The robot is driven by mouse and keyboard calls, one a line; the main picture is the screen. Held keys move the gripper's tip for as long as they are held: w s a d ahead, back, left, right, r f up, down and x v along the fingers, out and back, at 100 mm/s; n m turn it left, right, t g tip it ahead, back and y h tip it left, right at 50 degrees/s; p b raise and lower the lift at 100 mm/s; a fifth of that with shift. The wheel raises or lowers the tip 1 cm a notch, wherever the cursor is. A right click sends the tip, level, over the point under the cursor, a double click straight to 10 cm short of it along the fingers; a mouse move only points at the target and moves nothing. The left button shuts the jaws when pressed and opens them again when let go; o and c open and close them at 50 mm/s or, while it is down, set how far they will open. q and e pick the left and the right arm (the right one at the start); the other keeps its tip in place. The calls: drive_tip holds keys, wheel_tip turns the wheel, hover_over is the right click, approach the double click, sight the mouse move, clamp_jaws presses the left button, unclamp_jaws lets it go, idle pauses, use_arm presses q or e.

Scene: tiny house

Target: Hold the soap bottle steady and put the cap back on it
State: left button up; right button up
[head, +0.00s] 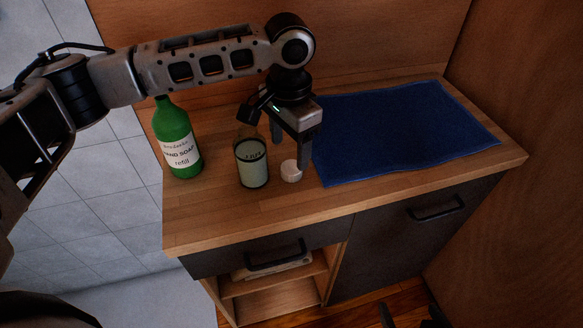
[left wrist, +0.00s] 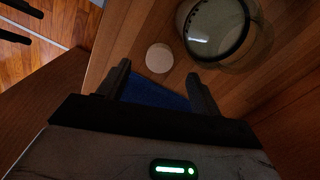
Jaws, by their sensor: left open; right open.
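The green soap bottle (head: 181,143) stands upright at the left end of the wooden counter, its top hidden behind my left arm. The white round cap (head: 291,171) lies on the counter, right of a glass jar. My left gripper (head: 290,148) points down above the counter, open and empty, close to the cap. In the left wrist view the cap (left wrist: 159,58) shows just beyond and between the two fingertips, apart from them. Two dark fingers of my right gripper (head: 411,309) show at the bottom edge of the head view, open and empty, below the counter front.
The glass jar (head: 251,165) with pale contents stands between bottle and cap; it also shows in the left wrist view (left wrist: 215,28). A blue cloth (head: 400,130) covers the counter's right part. Wooden walls close the back and right. The front left of the counter (head: 205,225) is clear.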

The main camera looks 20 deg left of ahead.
sight(289, 168)
use_arm(q)
drive_tip(key=shift+f, duration=0.15)
drive_tip(key=shift+f, duration=2.6)
drive_tip(key=c, duration=1.1)
